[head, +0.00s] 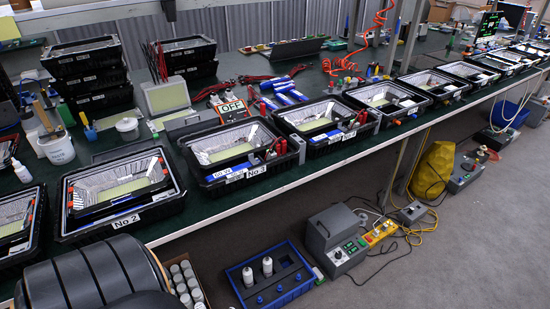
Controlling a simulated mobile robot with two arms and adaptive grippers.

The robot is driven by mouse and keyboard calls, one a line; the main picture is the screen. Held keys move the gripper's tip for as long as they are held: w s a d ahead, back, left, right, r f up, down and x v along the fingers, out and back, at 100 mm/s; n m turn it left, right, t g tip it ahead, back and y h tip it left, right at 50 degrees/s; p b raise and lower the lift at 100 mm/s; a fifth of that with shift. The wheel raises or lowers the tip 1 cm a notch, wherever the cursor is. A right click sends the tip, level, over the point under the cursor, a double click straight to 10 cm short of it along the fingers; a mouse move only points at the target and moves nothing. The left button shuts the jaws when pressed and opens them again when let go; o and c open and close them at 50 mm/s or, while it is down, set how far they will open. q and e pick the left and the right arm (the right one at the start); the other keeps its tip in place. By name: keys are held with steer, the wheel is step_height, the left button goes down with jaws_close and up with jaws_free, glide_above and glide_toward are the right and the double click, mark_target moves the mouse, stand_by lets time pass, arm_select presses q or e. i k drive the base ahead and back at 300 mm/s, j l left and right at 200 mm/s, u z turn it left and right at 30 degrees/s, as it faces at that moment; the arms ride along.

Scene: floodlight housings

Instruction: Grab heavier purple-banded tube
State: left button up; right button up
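I cannot make out a purple band on any tube. Several blue tubes with white parts (286,99) lie on the green bench top (240,72), behind the row of housings. Two white bottles or tubes, one on the left (248,277) and one on the right (267,266), stand upright in a blue-rimmed tray (291,285) on the floor. Several pale capped containers (187,281) stand in a cardboard box at bottom left; their bands, if any, are too small to tell. Neither of my grippers is in view.
Black floodlight housings line the bench's front edge, including "No 2" (68,222) and "No 3" (188,172). A grey machine (335,240) with cables and a yellow bag (432,170) are on the floor. A dark rounded object (85,278) fills the bottom left. Grey floor is clear at lower right.

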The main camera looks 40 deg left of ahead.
mark_target(267, 261)
steer(key=i+l+u, duration=0.1)
steer(key=i+u, duration=0.35)
steer(key=i+l+u, duration=0.2)
steer(key=u, duration=0.25)
steer(key=i+l+u, duration=0.3)
steer(key=u, duration=0.15)
steer(key=i+l+u, duration=0.2)
steer(key=l+u, duration=0.25)
steer(key=i+l+u, duration=0.1)
steer(key=l+u, duration=0.35)
